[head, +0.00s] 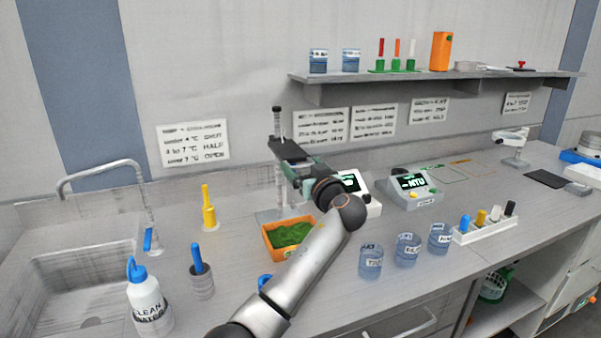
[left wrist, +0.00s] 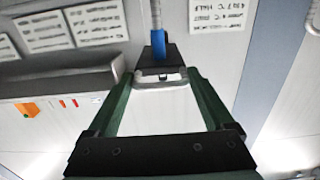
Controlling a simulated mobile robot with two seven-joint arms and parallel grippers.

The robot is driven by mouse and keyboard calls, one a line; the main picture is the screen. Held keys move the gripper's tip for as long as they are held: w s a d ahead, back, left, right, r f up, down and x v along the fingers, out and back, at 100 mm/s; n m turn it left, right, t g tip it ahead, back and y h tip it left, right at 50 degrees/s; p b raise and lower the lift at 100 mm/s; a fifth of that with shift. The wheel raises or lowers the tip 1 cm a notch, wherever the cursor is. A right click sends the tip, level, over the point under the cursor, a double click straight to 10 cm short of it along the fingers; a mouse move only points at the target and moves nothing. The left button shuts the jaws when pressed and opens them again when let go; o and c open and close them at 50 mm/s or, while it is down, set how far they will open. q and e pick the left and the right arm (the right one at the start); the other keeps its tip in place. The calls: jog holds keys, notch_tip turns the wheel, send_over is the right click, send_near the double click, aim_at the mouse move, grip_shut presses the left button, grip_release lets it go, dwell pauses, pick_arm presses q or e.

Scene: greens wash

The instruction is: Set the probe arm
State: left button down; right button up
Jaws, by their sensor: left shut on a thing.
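The probe stand's upright rod (head: 277,126) rises behind the orange tray in the head view, and the black probe arm (head: 287,149) is on it, above the tray. My left gripper (head: 295,167) is at this arm. In the left wrist view the green fingers of my gripper (left wrist: 160,82) close on a pale handle (left wrist: 162,77) in front of a black and blue part (left wrist: 159,42) on the rod. The stand's grey base (head: 268,214) is partly hidden by the tray. My right gripper is not in view.
The orange tray of greens (head: 270,244) sits below the gripper. A meter (head: 411,190) and another partly hidden meter (head: 371,205) stand to the right. Labelled beakers (head: 371,262) stand in front.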

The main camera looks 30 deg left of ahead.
pick_arm(q)
jog(key=shift+d+r, duration=0.1)
jog(key=shift+r, duration=0.35)
jog(key=shift+c, duration=0.6)
grip_release()
jog(key=shift+o, duration=0.4)
jog(key=shift+w+f, duration=0.1)
jog(key=shift+f, duration=0.05)
jog(key=shift+s+d+f, duration=0.15)
jog(key=shift+s+d, duration=0.1)
jog(key=b+v, duration=0.3)
jog(key=v, duration=0.9)
